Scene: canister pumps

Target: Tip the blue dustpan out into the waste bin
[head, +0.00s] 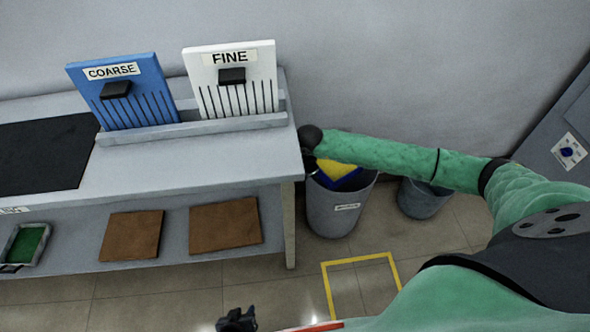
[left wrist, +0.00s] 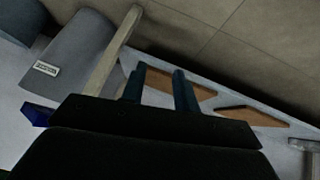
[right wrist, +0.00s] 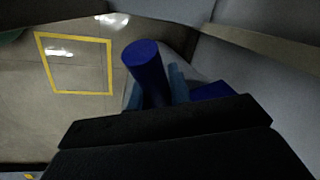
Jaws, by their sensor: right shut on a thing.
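The blue dustpan (head: 352,182) is at the mouth of a grey labelled bin (head: 332,215), with a yellow patch on or beside it. In the head view I cannot tell whether it is inside the rim or just above it. In the right wrist view my right gripper (right wrist: 172,85) is shut on the dustpan, by its thick blue handle (right wrist: 146,62). In the head view its fingers are hidden behind the arm. My left gripper (head: 238,320) is low at the bottom edge, away from the bin. In the left wrist view its fingers (left wrist: 160,82) are apart and empty.
A grey workbench (head: 230,160) stands beside the bin, with COARSE (head: 120,90) and FINE (head: 230,78) boards on top and brown panels (head: 131,235) on its shelf. A second grey bin (head: 424,200) stands to the right. A yellow floor square (head: 360,260) is empty.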

